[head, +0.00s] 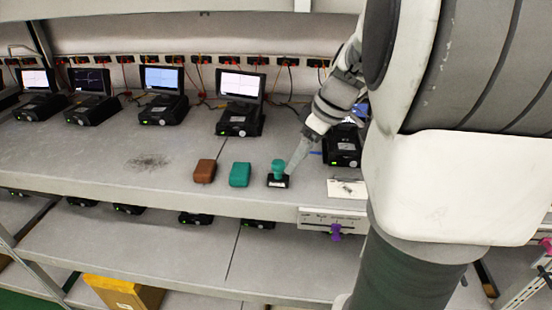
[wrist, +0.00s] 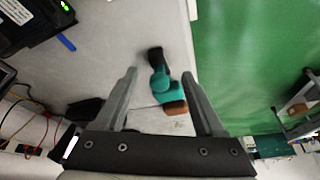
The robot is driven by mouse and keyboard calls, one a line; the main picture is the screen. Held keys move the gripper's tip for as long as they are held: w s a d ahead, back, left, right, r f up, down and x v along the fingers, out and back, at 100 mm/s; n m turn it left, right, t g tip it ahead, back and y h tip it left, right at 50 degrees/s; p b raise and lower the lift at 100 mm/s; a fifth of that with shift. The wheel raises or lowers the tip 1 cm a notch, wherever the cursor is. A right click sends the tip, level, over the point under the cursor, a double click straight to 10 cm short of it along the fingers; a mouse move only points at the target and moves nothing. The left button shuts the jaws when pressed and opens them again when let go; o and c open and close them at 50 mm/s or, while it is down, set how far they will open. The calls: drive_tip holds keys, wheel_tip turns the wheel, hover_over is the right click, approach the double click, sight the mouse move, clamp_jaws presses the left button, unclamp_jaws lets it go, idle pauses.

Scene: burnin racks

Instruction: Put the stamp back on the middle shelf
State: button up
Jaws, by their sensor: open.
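The stamp (head: 278,175), with a teal knob handle and a black base, stands upright near the front edge of the shelf (head: 110,172) that carries the devices. My gripper (head: 291,168) reaches down to it from the upper right, with its fingertips at the handle. In the wrist view, the stamp (wrist: 158,80) shows between the two spread fingers of my gripper (wrist: 160,74). The gripper is open; I cannot tell whether a finger touches the handle.
A teal block (head: 240,174) and a brown block (head: 204,171) lie left of the stamp. A white card (head: 346,188) lies to its right. Test devices with screens (head: 240,105) line the back. A lower shelf (head: 170,250) holds more devices; a yellow box (head: 122,292) is below.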

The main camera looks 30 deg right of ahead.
drive_tip(key=s+d+b, duration=0.1)
drive_tip(key=s+d, duration=0.4)
drive_tip(key=s, duration=0.2)
drive_tip(key=shift+d, duration=0.15)
drive_tip(key=shift+w, duration=0.1)
